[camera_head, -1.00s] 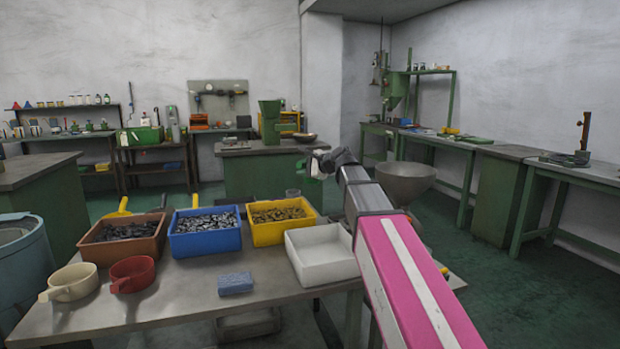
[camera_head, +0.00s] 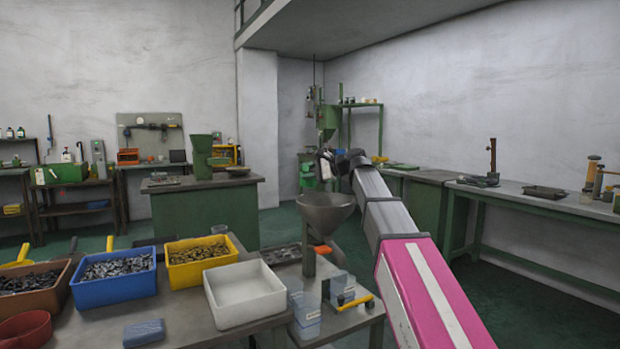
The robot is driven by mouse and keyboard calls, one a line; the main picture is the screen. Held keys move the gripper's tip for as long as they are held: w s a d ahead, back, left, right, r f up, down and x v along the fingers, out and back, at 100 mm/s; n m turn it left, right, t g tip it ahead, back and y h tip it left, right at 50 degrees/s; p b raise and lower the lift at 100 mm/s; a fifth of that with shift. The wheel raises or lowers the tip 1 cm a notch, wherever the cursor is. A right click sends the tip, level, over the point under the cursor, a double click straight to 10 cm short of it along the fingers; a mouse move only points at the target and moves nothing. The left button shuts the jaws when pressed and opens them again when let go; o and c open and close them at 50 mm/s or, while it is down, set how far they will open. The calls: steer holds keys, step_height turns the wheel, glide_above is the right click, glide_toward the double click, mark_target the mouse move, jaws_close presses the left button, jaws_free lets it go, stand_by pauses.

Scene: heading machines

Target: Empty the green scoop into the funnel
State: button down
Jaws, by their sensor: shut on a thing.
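The grey funnel (camera_head: 326,210) is upright on a stand at the end of the table, its wide mouth facing up. My gripper (camera_head: 322,168) is above and behind the funnel's rim in the picture, at the end of my outstretched arm. It is shut on the green scoop (camera_head: 308,172), which is small, dark and partly hidden by the gripper. The scoop's exact tilt and what is in it cannot be told. Whether it is directly over the funnel's mouth is also unclear.
On the table are a brown bin (camera_head: 32,288), a blue bin (camera_head: 114,278), a yellow bin (camera_head: 200,262) and an empty white tray (camera_head: 244,294). Clear cups (camera_head: 305,314) and a yellow-handled tool (camera_head: 356,302) lie near the funnel. A green bench (camera_head: 206,212) stands behind.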

steer(key=w+d+f+m+t+y, duration=0.1)
steer(key=w+d+m+t+y, duration=0.5)
steer(key=m, duration=1.1)
steer(key=shift+w+d+t+y, duration=0.3)
steer(key=shift+w+d+t, duration=0.1)
steer(key=shift+d+t, duration=0.45)
steer(key=shift+r+g, duration=0.1)
steer(key=shift+g, duration=0.15)
steer(key=s+a+n+g+h, duration=0.1)
steer(key=s+a+n+g, duration=0.1)
steer(key=n, duration=0.3)
steer(key=s+a+n+g+h, duration=0.2)
steer(key=n+g, duration=0.1)
steer(key=n, duration=0.2)
steer(key=s+a+n+g+h, duration=0.2)
steer(key=a+n, duration=0.1)
steer(key=n, duration=0.2)
steer(key=shift+s+g, duration=0.15)
steer(key=shift+g, duration=0.15)
steer(key=shift+s+a+r+n+h, duration=0.15)
steer(key=shift+a+r+n+h, duration=0.05)
steer(key=shift+n+h, duration=0.3)
steer(key=shift+s+a+r+n+h, duration=0.1)
steer(key=shift+a+r+n+h, duration=0.1)
steer(key=shift+n+h, duration=0.3)
steer(key=shift+d, duration=0.15)
